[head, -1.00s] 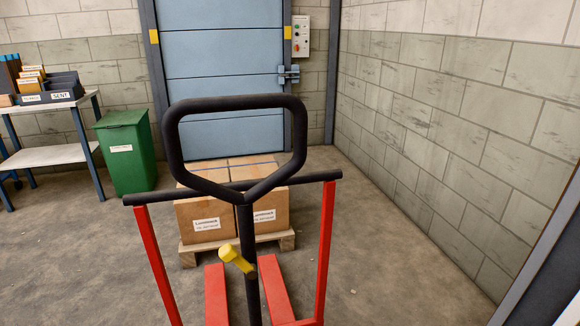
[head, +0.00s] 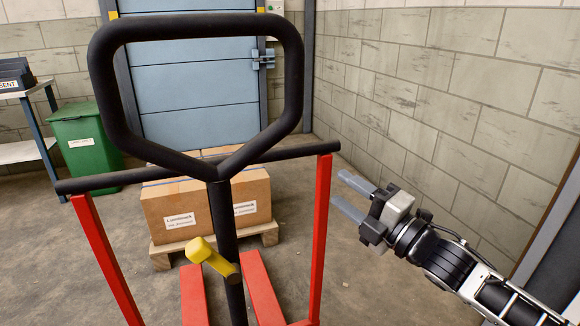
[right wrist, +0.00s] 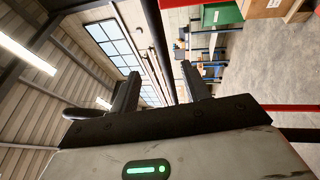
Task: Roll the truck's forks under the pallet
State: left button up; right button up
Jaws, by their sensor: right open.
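The pallet truck stands in front of me, with a black loop handle (head: 290,95), a yellow lever (head: 205,255) and a red frame (head: 320,235). Its red forks (head: 262,290) point toward the wooden pallet (head: 160,255), and their far ends are close to its near edge. I cannot tell whether the tips are under it. Cardboard boxes (head: 180,215) sit on the pallet. My right gripper (head: 348,196) is open and empty, to the right of the red frame and apart from the handle. Its open fingers also show in the right wrist view (right wrist: 160,92). My left gripper is not in view.
A blue door (head: 200,90) closes the wall behind the pallet. A green bin (head: 85,145) and a table (head: 30,152) stand at the left. A block wall (head: 450,90) runs along the right. The floor right of the truck is clear.

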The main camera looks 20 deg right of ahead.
aim_at(294, 156)
jog(key=p+x, duration=0.1)
jog(key=x, duration=1.4)
jog(key=shift+w+a, duration=0.2)
jog(key=shift+w, duration=0.2)
grip_shut()
